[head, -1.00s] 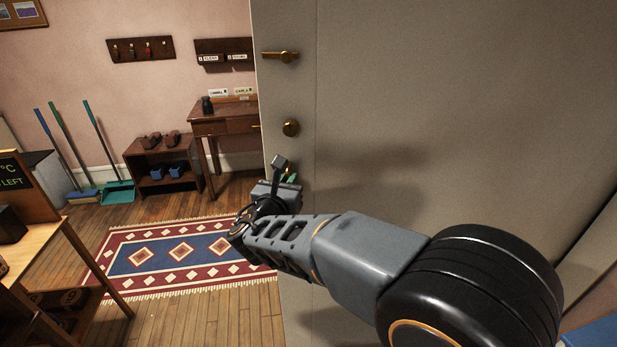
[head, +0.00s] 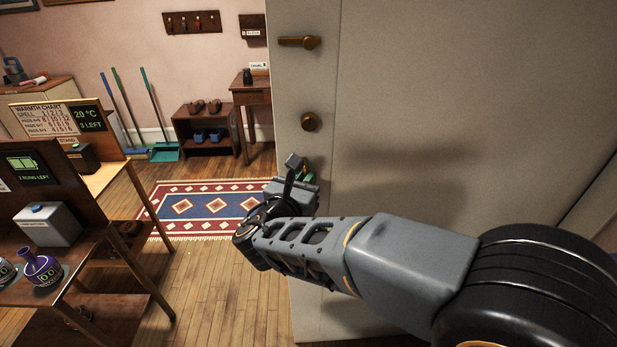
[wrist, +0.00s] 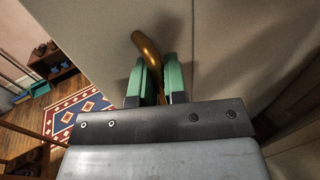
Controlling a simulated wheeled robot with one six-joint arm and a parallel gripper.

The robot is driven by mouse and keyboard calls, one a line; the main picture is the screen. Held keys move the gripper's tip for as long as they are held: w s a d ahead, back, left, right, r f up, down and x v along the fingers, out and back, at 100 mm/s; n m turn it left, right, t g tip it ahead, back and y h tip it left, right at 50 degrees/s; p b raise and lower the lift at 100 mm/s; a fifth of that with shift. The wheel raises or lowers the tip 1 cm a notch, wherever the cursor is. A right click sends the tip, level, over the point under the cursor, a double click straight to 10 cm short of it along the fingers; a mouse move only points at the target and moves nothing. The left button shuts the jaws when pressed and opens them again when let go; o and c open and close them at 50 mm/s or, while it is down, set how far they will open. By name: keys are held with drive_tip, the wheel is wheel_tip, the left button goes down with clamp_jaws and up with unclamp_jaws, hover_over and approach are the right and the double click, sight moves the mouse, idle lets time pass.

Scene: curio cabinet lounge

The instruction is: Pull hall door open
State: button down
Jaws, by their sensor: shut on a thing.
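The hall door (head: 440,110) is a large pale grey panel standing open across the right of the head view. In the wrist view, a brass handle (wrist: 146,48) runs down between the green pads of my gripper (wrist: 151,82). My gripper is shut on this handle, close to the door's face. In the head view my gripper (head: 304,176) is at the door's left edge, below the knob, and my arm hides most of the handle.
A wooden stand (head: 125,146) with signs and a nearer table with a grey box (head: 47,224) are at the left. A patterned rug (head: 205,207) lies on the wooden floor beyond the door. A shoe shelf (head: 207,122) and brooms stand by the far wall. Bare floor lies between table and door.

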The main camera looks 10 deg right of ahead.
drive_tip(key=c, duration=1.2)
unclamp_jaws()
drive_tip(key=v, duration=1.4)
